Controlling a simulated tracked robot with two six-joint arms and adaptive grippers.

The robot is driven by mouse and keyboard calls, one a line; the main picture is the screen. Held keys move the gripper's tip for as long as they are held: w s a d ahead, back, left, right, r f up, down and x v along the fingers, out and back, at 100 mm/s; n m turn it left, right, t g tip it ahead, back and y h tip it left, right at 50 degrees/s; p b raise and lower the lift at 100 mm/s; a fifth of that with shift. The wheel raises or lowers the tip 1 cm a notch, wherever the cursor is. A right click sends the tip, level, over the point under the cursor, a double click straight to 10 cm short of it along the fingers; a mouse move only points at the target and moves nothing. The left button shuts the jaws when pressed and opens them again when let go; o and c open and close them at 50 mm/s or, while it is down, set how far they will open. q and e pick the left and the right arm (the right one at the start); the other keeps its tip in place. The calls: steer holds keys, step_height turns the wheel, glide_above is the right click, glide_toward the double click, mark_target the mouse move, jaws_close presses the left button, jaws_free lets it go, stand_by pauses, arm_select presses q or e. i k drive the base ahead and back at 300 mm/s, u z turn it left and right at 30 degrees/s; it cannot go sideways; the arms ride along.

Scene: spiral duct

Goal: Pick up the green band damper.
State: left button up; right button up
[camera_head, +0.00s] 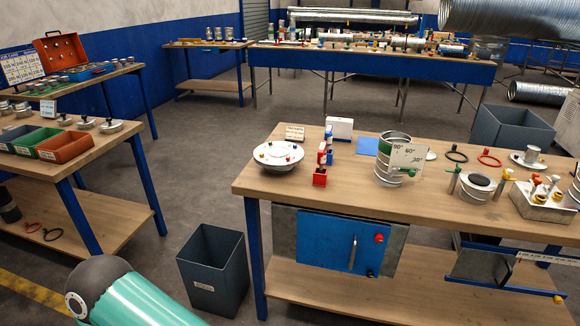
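A silvery, ribbed duct cylinder with a green band around its top (383,172) stands upright on the near wooden workbench (300,190), right of the middle of the view. It looks like the green band damper. A white plate marked 90°, 60° and 30° (408,157) is at its right front and hides part of it. A teal and dark grey link of my arm shows at the bottom left. Neither of my grippers is in view.
On the near bench, a round white fixture (278,154) and red and blue bottles (325,152) are left of the cylinder. A dark bin (213,270) stands on the floor.

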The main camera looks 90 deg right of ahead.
mark_target(395, 150)
steer(key=u, duration=0.4)
steer(key=i, duration=0.2)
steer(key=z, duration=2.7)
steer(key=i, duration=0.1)
steer(key=z, duration=1.05)
steer(key=k, duration=0.45)
steer(key=z, duration=0.35)
steer(key=i, duration=1.5)
steer(key=u, duration=0.35)
steer(key=k, duration=0.2)
steer(key=z, duration=0.05)
